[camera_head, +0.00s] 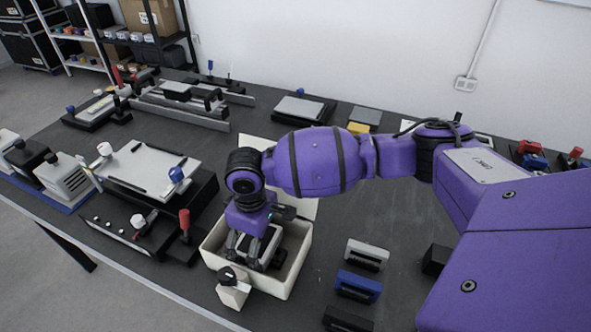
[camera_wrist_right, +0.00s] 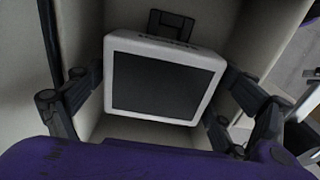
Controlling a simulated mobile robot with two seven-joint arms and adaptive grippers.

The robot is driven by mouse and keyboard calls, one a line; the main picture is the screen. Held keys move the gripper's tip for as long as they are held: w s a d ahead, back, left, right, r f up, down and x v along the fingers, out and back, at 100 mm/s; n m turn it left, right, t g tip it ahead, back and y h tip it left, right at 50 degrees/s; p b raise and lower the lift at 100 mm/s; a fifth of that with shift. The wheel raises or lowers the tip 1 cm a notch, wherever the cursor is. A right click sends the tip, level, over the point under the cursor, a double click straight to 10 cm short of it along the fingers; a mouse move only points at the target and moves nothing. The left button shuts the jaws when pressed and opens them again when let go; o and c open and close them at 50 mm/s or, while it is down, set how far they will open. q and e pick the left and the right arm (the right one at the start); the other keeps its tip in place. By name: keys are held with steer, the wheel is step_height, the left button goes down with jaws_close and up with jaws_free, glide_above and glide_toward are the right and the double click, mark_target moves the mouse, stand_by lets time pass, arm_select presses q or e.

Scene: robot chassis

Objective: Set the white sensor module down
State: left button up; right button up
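The white sensor module (camera_wrist_right: 160,78) has a pale frame and a dark face; a dark bracket-like part shows behind its top edge. In the head view the module (camera_head: 245,246) is inside the white open box (camera_head: 295,268), partly covered by my right gripper (camera_head: 252,250). My right gripper points down into the box. In the right wrist view its fingers (camera_wrist_right: 162,98) are on both sides of the module, against its side edges. The module looks slightly turned in the grip. I cannot tell whether its underside touches the box floor. My left gripper is not in view.
A black-knobbed white block (camera_head: 233,290) stands at the box's front edge. White, blue and black connector-like modules (camera_head: 358,286) stand in a row to the right. Fixtures with knobs (camera_head: 150,172) fill the left. Dark tabletop (camera_head: 385,215) is free right of the box.

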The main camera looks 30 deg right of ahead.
steer(key=shift+w+r, duration=0.1)
step_height(320, 180, up, 13)
steer(key=p, duration=0.1)
stand_by(0.4)
steer(key=shift+a, duration=0.1)
